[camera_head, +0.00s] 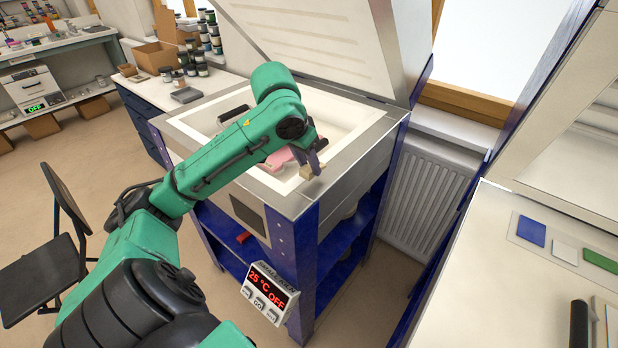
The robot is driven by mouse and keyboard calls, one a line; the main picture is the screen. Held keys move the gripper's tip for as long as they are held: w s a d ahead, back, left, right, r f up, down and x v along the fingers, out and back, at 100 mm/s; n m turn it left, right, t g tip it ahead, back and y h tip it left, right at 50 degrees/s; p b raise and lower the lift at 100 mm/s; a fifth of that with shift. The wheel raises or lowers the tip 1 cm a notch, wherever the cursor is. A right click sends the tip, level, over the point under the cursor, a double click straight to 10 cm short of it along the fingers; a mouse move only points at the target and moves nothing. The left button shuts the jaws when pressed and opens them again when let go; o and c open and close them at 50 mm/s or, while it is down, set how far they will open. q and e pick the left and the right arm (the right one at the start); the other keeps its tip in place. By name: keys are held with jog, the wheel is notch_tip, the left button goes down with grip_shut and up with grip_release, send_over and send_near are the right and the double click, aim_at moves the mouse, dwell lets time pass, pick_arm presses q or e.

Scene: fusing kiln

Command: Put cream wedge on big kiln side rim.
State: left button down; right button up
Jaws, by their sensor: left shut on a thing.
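The kiln (252,198) stands in the middle with its lid (305,35) raised. Its metal side rim (362,150) runs along the right of the pale chamber. My left arm reaches over the kiln from the left. My left gripper (311,164) is shut on the small cream wedge (305,173) at the near right corner of the chamber, by the rim. I cannot tell whether the wedge touches the rim. The gripper's dark fingers hide part of the wedge. A pink piece (279,158) lies inside the chamber, partly behind my arm. My right gripper is out of view.
A control box (268,292) reading 25 °C OFF hangs on the kiln's front. A white radiator (430,200) stands to its right. A worktop (500,270) with coloured samples is at the lower right. A dark chair (50,255) stands at left on open floor.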

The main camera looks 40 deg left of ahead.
aim_at(306, 170)
pick_arm(q)
jog(key=f, duration=0.2)
jog(key=shift+s+f, duration=0.3)
jog(key=shift+f, duration=0.1)
jog(key=shift+w, duration=0.15)
jog(key=shift+f, duration=0.1)
jog(key=c, duration=0.5)
grip_release()
jog(key=shift+c, duration=0.2)
jog(key=p+v, duration=0.1)
jog(key=v, duration=1.1)
jog(key=shift+d, duration=0.1)
